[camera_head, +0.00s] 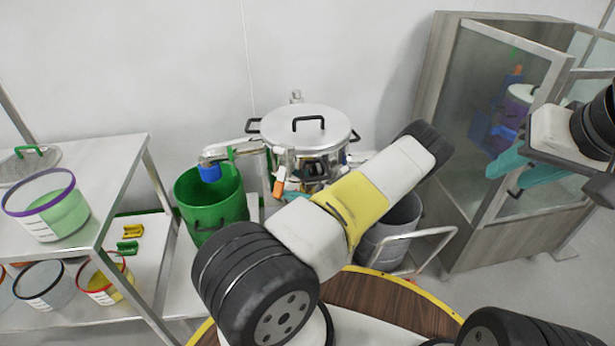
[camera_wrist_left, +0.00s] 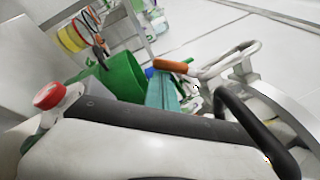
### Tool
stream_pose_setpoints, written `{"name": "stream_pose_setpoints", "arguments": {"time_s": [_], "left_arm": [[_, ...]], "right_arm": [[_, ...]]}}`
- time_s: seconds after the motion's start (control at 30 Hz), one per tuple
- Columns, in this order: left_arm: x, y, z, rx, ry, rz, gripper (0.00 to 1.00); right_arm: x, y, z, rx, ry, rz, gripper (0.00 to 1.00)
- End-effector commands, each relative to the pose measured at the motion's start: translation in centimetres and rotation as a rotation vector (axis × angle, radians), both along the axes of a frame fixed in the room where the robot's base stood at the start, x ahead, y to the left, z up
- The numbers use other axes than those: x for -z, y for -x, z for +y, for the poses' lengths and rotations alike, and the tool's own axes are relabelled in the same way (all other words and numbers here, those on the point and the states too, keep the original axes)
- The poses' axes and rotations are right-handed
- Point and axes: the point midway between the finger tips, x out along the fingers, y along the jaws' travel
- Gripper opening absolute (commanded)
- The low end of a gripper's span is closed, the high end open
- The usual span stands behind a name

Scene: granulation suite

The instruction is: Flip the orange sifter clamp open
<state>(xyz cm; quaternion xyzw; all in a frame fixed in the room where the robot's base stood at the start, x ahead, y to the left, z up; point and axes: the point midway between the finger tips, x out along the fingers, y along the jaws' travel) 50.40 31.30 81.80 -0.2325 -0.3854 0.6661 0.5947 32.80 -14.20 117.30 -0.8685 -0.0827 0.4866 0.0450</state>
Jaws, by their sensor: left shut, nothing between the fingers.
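The sifter (camera_head: 308,135) is a shiny steel drum with a lidded top and black handles, at the middle of the head view. Its orange clamp handle (camera_head: 279,184) shows at the lower front left of the drum. In the left wrist view the orange handle (camera_wrist_left: 173,65) joins a pale metal loop (camera_wrist_left: 230,62). My left gripper (camera_head: 294,188) has teal fingers, shut and empty, close beside the orange handle. In the left wrist view the teal fingers (camera_wrist_left: 163,94) sit just below the handle; I cannot tell whether they touch. My right gripper (camera_head: 503,178) is open and empty, at the right.
A green bin (camera_head: 211,205) stands left of the sifter, with a blue-ended pipe (camera_head: 209,172) above it. A grey bin (camera_head: 392,228) stands to the right. A shelf (camera_head: 112,166) with buckets is at the left, a glass-fronted cabinet (camera_head: 455,180) at the right.

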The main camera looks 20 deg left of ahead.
Motion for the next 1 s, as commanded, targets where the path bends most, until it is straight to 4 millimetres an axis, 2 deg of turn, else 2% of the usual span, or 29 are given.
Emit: {"name": "stream_pose_setpoints", "arguments": {"time_s": [0.77, 1.0], "left_arm": [[-0.09, 0.37, -0.01, -0.001, -0.001, 0.042, 0.00], [-0.26, 0.84, -0.01, -0.002, -0.002, 0.104, 0.00]], "right_arm": [[0.00, 0.00, 0.00, 0.000, 0.000, 0.000, 0.36], [0.00, 0.00, 0.00, 0.000, 0.000, 0.000, 0.36]]}}
